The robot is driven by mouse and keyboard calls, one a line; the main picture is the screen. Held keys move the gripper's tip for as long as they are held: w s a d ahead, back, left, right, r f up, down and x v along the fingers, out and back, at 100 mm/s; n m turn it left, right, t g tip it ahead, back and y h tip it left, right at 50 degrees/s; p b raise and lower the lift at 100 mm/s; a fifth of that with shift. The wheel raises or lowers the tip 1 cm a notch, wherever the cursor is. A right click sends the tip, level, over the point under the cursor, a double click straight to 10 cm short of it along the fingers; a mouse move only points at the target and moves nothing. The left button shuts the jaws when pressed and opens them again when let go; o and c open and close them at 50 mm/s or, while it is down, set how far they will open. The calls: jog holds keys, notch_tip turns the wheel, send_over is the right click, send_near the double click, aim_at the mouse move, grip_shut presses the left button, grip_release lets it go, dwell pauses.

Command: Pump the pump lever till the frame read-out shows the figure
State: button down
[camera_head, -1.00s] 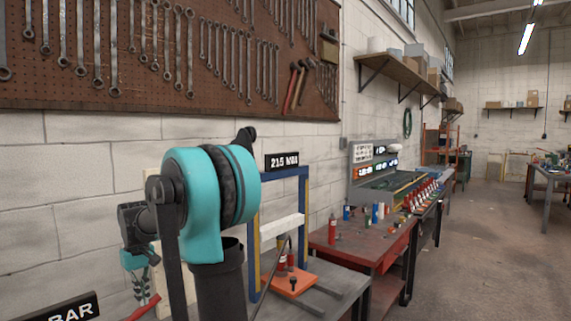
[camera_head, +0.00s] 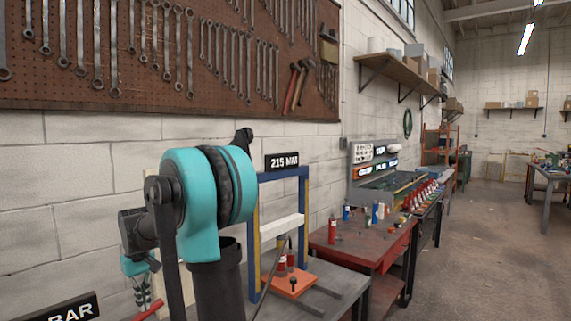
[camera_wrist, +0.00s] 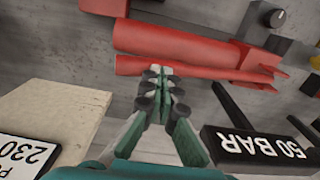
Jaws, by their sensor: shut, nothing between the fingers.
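My gripper (camera_head: 142,292) is at the lower left of the head view, fingers pointing down. In the wrist view my gripper (camera_wrist: 160,72) is shut and empty, its tips at a red lever (camera_wrist: 215,72). The tips overlap the lever's edge; I cannot tell if they touch. Part of the red lever (camera_head: 150,309) shows beside the fingers in the head view. The frame read-out (camera_head: 283,161) is a black plate on the blue frame (camera_head: 304,205); it seems to show 215, with its unit unclear. A white bar (camera_head: 281,227) crosses the frame.
A "50 BAR" plate (camera_wrist: 255,145) lies right of the fingers in the wrist view; a card reading 230 (camera_wrist: 22,155) is at left. A red bench (camera_head: 355,243) stands beyond.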

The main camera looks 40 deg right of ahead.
notch_tip(320, 180, down, 7)
jog(key=shift+r, duration=4.4)
jog(key=shift+f, duration=0.1)
dwell(0.4)
dwell(1.9)
dwell(0.8)
